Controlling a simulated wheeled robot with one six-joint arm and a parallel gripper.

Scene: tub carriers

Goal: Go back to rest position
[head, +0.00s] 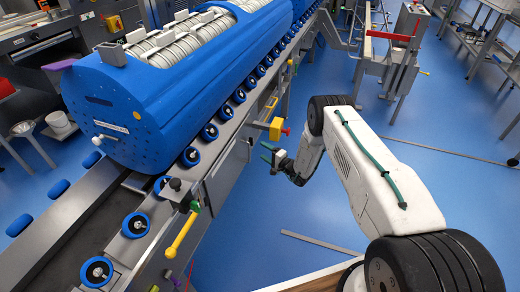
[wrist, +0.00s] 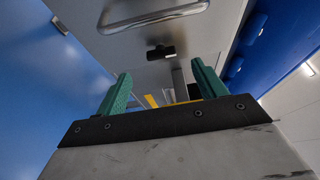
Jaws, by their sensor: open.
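My gripper (head: 269,155) is at the end of my white arm, in the middle of the head view. It is beside the conveyor frame, over the blue floor. In the wrist view, its two green fingers (wrist: 158,92) stand wide apart with nothing held between them. The blue tub carrier (head: 160,100) lies on the roller conveyor to the left, apart from my gripper. White ribbed rolls (head: 175,42) sit in its top.
The conveyor (head: 215,168) has blue rollers along its edge. A yellow handle (head: 182,235) and a yellow box with a red knob (head: 277,129) stick out from it near my gripper. A red-topped stand (head: 393,60) is at the back. Blue floor (head: 300,215) is open below my arm.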

